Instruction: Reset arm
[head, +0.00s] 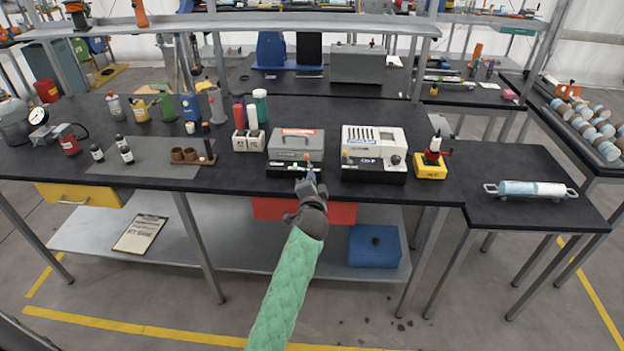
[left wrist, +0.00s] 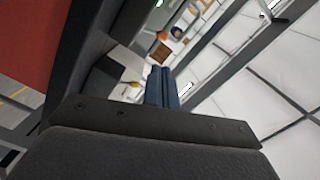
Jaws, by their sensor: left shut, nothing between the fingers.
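My left arm, in a green sleeve, reaches up from the bottom middle of the head view. Its gripper (head: 309,180) is at the front edge of the black workbench (head: 235,182), just in front of a grey box-shaped device (head: 296,143). The fingers look shut and hold nothing. In the left wrist view the closed bluish fingers (left wrist: 161,86) point up the picture, with no object between them. I cannot tell whether the fingertips touch the device's base. My right gripper is in neither view.
A white device (head: 373,143) and a yellow-based tool (head: 431,165) stand right of the gripper. Bottles and cups stand to the left. A red drawer (head: 340,213) is beneath the bench edge, above a lower shelf with a blue box (head: 375,246). The floor in front looks clear.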

